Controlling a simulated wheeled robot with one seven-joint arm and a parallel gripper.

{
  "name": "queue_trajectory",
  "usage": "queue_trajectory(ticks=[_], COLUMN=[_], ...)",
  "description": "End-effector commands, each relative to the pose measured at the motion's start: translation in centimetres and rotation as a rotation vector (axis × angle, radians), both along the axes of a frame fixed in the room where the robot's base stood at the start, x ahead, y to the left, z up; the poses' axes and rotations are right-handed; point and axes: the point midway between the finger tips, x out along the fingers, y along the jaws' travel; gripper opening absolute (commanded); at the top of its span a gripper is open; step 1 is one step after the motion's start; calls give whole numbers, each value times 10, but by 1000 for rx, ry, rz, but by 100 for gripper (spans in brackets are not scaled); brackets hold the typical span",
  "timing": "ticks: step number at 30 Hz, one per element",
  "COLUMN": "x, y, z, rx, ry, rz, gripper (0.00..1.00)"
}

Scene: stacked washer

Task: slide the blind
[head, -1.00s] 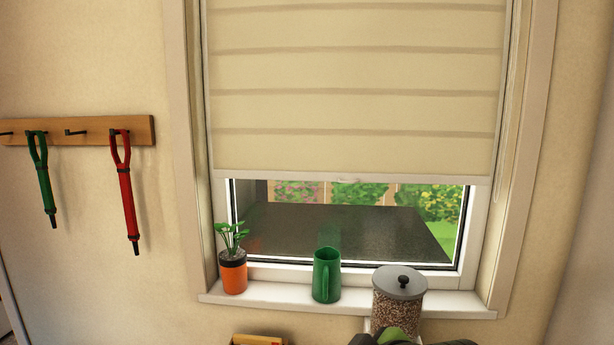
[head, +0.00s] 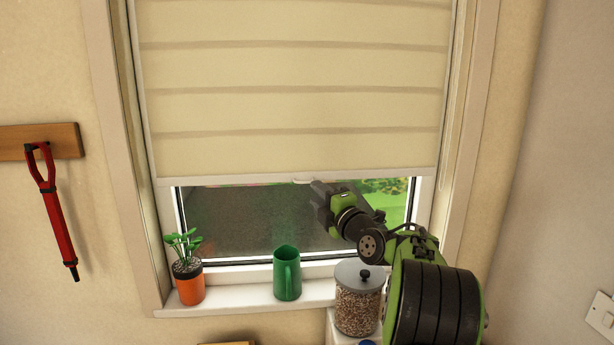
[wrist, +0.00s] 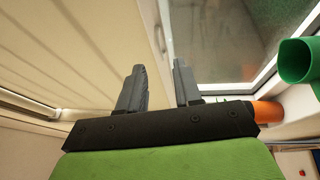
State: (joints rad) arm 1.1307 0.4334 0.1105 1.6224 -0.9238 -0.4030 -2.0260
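The cream blind (head: 290,100) hangs over the upper part of the window, its pale bottom rail (head: 230,179) level above a strip of bare glass. A small pull tab (head: 303,181) sits at the middle of the rail. My gripper (head: 318,192) is just below and right of the tab in the head view. In the wrist view my gripper (wrist: 159,68) has its two fingers apart with nothing between them. The blind (wrist: 70,50) fills the left there, and its rail edge (wrist: 152,25) lies ahead of the finger gap. I cannot tell whether a finger touches the tab.
The window frame (head: 470,140) flanks the blind.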

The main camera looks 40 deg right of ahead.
Motion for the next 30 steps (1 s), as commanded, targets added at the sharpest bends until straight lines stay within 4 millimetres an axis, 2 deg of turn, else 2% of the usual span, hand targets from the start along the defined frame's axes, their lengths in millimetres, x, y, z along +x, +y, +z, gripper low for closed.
queue_trajectory(ticks=[1, 3, 6, 10, 17, 21, 24, 30], x=[13, 26, 41, 50, 51, 50, 50, 50], y=[-1, -5, -8, -10, -10, -10, -10, -10], z=[7, 8, 9, 8, 6, 6, 6, 6], rx=[1, 2, 2, 2, 1, 1, 1, 1], ry=[-1, 0, 0, 0, 1, 1, 1, 1], rz=[4, 2, 2, 1, 0, 0, 0, 0], gripper=[34, 34, 34, 34, 34, 12, 0, 0])
